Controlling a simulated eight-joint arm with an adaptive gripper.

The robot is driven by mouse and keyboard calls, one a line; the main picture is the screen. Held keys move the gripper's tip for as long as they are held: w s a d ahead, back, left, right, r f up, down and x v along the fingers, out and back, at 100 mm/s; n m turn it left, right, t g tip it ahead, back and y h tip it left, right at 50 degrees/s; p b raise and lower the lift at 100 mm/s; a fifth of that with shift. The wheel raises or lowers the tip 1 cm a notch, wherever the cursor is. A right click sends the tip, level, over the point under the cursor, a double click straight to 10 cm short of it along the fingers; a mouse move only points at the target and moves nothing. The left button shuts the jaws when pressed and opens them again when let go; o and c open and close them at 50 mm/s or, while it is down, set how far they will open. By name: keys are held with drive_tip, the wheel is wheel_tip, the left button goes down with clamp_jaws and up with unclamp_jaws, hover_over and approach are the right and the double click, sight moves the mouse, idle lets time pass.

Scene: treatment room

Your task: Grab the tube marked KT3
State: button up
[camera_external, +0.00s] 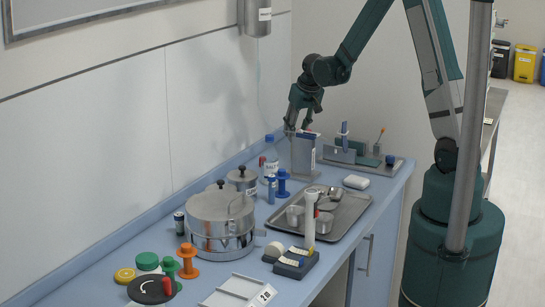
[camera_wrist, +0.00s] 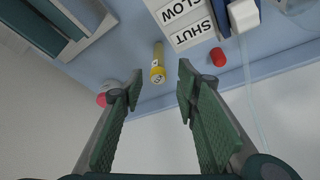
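My gripper (camera_external: 303,130) is over the back of the counter, just above a grey upright holder (camera_external: 304,160). In the wrist view my gripper (camera_wrist: 158,85) is open, its two green fingers apart with nothing between them. A short yellow tube-like piece (camera_wrist: 157,64) with a small pale marked end lies beyond the fingertips, roughly in line with the gap. Its marking is too small to read. A red round cap (camera_wrist: 218,56) is right of it, and a pinkish-red round end (camera_wrist: 101,99) is partly behind the left finger. I cannot read KT3 anywhere.
On the counter are a steel tray (camera_external: 352,222), a steel pot (camera_external: 221,218), blue spools (camera_external: 282,182) and dark blocks (camera_external: 293,264) with yellow-marked pieces. A grey-green rack (camera_external: 362,160) stands right of the holder.

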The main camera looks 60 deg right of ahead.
drive_tip(key=shift+x, duration=0.95)
drive_tip(key=shift+f, duration=0.1)
drive_tip(key=shift+x, duration=2.55)
drive_tip(key=shift+d, duration=0.1)
drive_tip(key=c, duration=0.9)
